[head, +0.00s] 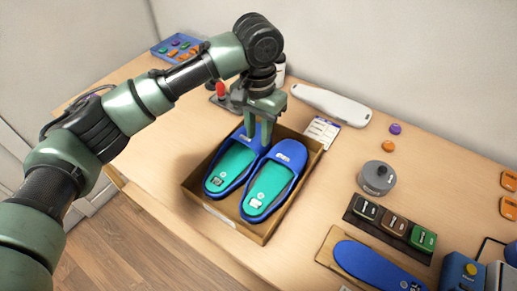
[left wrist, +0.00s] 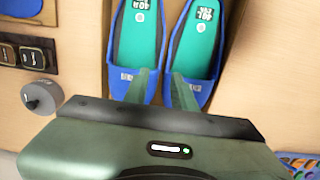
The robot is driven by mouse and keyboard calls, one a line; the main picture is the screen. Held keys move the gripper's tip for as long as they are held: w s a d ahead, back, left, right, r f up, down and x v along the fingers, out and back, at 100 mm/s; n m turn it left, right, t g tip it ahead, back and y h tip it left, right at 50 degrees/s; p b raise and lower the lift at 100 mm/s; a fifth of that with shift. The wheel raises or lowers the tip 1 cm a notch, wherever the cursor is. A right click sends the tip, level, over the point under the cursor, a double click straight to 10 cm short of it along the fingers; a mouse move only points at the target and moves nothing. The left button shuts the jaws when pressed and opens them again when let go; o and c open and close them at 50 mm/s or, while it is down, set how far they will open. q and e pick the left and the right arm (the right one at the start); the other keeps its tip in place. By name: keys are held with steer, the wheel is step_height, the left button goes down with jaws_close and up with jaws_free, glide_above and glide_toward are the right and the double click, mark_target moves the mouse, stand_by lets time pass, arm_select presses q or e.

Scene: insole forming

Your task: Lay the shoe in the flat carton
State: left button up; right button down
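Two blue shoes with teal insoles lie side by side in the flat carton (head: 228,222), soles down and toes toward the back. One is the left shoe (head: 232,166), the other the right shoe (head: 272,184). My left gripper (head: 258,143) points down at the toe end, its fingers low by the inner toe edges of the shoes. In the left wrist view the fingers (left wrist: 162,92) stand apart with a gap and no object clearly between them. Whether they touch the shoes I cannot tell. My right gripper is out of view.
A white sole-shaped piece (head: 332,104) and a printed card (head: 321,131) lie behind the carton. A grey round weight (head: 377,178), a dark rack of small blocks (head: 392,223) and a board with a blue insole (head: 375,266) are to the right. The table front-left is clear.

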arm_select(q)
steer(key=shift+r, duration=1.6)
